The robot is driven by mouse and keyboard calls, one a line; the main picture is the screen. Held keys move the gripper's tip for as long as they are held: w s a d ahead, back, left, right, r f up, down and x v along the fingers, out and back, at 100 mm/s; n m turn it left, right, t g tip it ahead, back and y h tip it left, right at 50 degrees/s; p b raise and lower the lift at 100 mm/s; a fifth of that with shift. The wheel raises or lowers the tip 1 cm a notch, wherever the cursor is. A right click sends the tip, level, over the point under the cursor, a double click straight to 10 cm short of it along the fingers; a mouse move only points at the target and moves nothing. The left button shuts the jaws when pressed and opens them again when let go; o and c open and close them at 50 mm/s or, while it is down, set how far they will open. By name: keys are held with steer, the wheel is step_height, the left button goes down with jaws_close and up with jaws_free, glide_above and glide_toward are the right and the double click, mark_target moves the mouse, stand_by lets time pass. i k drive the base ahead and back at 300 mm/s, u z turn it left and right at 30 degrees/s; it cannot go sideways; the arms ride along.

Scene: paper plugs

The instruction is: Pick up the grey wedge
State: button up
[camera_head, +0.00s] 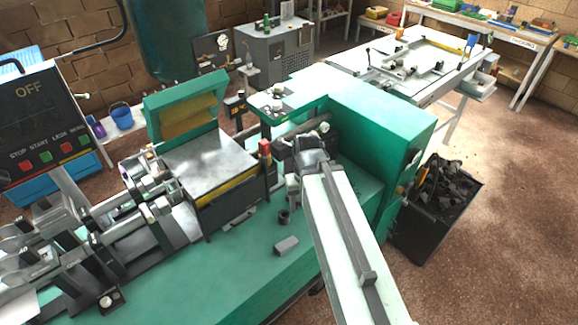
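A small grey wedge-like block (286,245) lies on the green machine top (225,270), left of my white arm. I take it to be the grey wedge. Its top and near side show, and nothing covers it. My arm reaches from the bottom edge up over the green surface. My gripper (303,150) is at its far end, dark and small, beyond the wedge and apart from it. The fingers are too small and merged with the dark machine parts behind to tell whether they are open or shut.
A small dark ring-like cylinder (283,216) stands just beyond the wedge. Left is a metal-topped press (208,160) with rods and clamps. A tall green housing (375,125) rises behind my arm. A black bin (440,205) stands right. The green surface left of the wedge is clear.

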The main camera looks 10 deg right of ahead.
mark_target(281, 248)
steer(key=u, duration=0.75)
steer(key=k, duration=1.35)
steer(key=u, duration=1.2)
steer(key=i, duration=1.2)
steer(key=u, duration=0.6)
